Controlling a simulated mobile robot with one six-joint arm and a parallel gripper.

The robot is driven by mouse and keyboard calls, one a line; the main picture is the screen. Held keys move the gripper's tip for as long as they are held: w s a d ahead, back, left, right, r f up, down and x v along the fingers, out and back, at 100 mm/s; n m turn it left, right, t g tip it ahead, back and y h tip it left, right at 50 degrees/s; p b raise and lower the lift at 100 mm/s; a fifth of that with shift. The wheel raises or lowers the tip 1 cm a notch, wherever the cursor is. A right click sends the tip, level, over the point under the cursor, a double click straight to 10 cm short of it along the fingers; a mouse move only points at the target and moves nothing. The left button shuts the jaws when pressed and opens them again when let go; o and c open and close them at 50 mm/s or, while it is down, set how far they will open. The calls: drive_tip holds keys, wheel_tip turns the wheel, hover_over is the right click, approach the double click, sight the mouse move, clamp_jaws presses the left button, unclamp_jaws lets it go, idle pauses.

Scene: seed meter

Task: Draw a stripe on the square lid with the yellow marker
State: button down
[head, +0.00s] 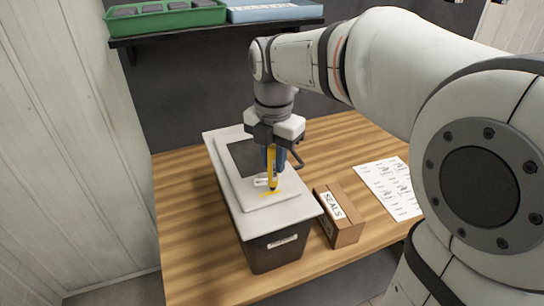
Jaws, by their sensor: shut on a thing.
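My gripper (273,158) points down over the light grey lid (225,185) and is shut on the yellow marker (272,176). The marker is nearly upright with its tip down, at or very close to the raised panel of the lid. A short yellow mark (268,194) shows on the panel by the tip. The lid sits on a dark bin (270,250). A dark square patch (243,157) lies on the lid behind and left of the marker. The gripper fingers hide the marker's upper part.
A small brown box (346,232) labelled SEALS stands right of the bin. A printed sheet (390,188) lies farther right on the wooden table (180,220). A shelf at the back holds a green tray (165,20) and a blue box (275,12). The table's left side is clear.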

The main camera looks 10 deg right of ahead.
drive_tip(key=shift+w+d, duration=0.2)
drive_tip(key=shift+d, duration=0.55)
idle(0.7)
wheel_tip(320, 180, up, 6)
drive_tip(key=p, duration=0.5)
idle(0.4)
